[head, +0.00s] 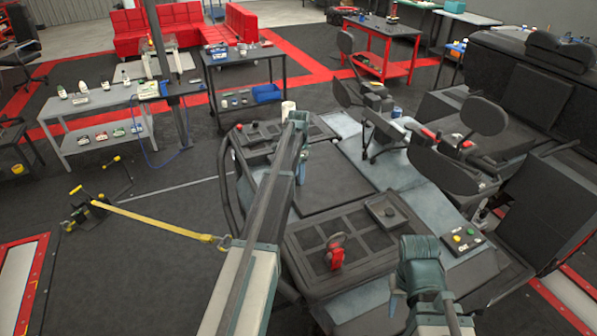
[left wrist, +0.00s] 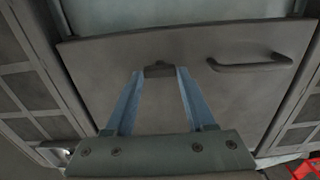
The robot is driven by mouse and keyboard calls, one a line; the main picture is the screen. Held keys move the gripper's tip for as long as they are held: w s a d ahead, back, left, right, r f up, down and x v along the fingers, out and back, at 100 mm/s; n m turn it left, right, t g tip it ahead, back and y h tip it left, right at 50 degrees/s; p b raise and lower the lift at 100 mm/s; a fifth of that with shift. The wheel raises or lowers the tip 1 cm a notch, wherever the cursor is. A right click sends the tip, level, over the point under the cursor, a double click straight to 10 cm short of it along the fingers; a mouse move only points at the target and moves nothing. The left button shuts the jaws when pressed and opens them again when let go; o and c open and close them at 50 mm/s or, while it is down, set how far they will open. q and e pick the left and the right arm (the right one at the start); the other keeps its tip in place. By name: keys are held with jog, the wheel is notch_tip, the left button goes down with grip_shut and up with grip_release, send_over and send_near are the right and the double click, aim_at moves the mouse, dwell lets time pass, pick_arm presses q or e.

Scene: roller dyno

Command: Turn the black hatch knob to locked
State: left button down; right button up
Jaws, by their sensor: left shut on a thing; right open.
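The black hatch knob (left wrist: 159,70) is a small dark piece near the far edge of the hatch panel (left wrist: 215,105) in the left wrist view. The two blue fingers of my left gripper (left wrist: 159,72) reach over the panel and close on the knob from both sides. In the head view the dark hatch panel (head: 340,185) lies flat in the middle of the machine. My left gripper (head: 302,168) is at its left edge, and my arm hides the knob there. My right gripper (head: 418,265) is at the lower right, away from the hatch, its fingers hard to make out.
A dark bar handle (left wrist: 250,64) stands on the hatch right of the knob. A red-based control (head: 336,255) rises from the near console, and a button panel (head: 463,240) sits at the right. Mirror-like pads (head: 484,116) stand beyond.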

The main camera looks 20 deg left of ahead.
dwell(0.3)
pick_arm(q)
jog(key=shift+c, duration=1.2)
grip_release()
jog(key=shift+r, duration=0.15)
notch_tip(320, 180, up, 15)
jog(key=p, duration=1.5)
jog(key=shift+f, duration=0.2)
